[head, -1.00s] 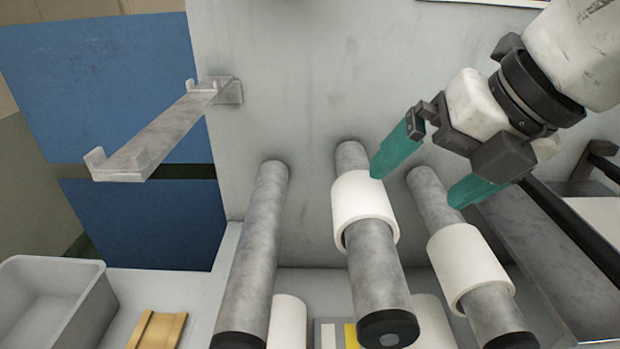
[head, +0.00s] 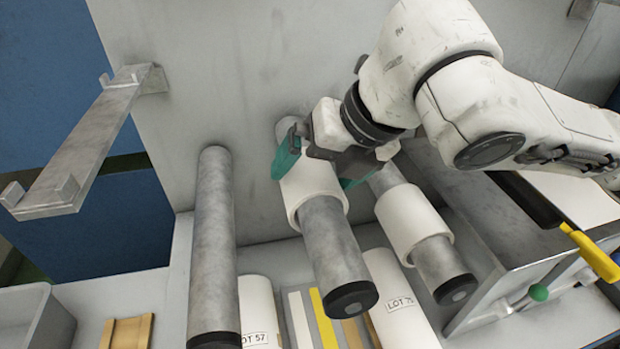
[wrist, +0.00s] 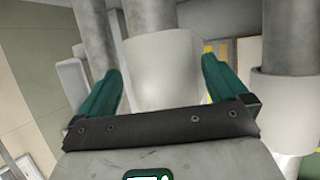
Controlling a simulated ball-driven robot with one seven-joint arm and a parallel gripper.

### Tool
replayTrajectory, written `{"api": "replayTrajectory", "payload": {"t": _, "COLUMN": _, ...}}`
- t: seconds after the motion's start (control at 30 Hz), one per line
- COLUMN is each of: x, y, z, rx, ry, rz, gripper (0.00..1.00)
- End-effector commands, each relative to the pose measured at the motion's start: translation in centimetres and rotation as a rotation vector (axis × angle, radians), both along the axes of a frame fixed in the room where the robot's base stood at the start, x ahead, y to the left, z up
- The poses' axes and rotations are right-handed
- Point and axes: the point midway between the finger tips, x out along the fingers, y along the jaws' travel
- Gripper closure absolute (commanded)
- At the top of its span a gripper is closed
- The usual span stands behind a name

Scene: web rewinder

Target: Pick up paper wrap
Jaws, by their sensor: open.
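A white paper wrap (head: 311,190) sits like a sleeve around the middle grey roller (head: 332,247). A second white sleeve (head: 413,221) is around the right roller. My gripper (head: 316,174) is open over the upper part of the middle wrap, with one green finger at its left and the other at its right. In the wrist view the wrap (wrist: 165,68) lies between the two spread fingers (wrist: 160,80). A gap shows at the right finger; whether the left finger touches is unclear. My gripper hides part of the wrap's upper end.
A bare grey roller (head: 214,240) stands at the left, with a metal bracket (head: 85,150) beyond it. Labelled white rolls (head: 258,308) (head: 397,300) lie below. A grey bin (head: 35,318) is at lower left.

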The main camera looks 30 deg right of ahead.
Motion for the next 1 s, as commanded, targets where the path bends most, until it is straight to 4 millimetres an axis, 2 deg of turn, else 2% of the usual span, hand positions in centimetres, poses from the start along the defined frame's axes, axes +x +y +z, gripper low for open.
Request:
{"api": "replayTrajectory", "payload": {"t": 0.2, "x": 1.4, "y": 0.4, "z": -2.5, "rx": 0.001, "ry": 0.002, "rz": 0.0, "gripper": 0.0}}
{"api": "replayTrajectory", "payload": {"t": 0.5, "x": 1.6, "y": 0.5, "z": -3.0, "rx": 0.001, "ry": 0.0, "rz": 0.0, "gripper": 0.0}}
{"api": "replayTrajectory", "payload": {"t": 0.9, "x": 1.6, "y": 0.5, "z": -2.9, "rx": 0.001, "ry": 0.0, "rz": 0.0, "gripper": 0.37}}
{"api": "replayTrajectory", "payload": {"t": 1.0, "x": 1.6, "y": 0.5, "z": -2.9, "rx": 0.001, "ry": 0.0, "rz": 0.0, "gripper": 0.43}}
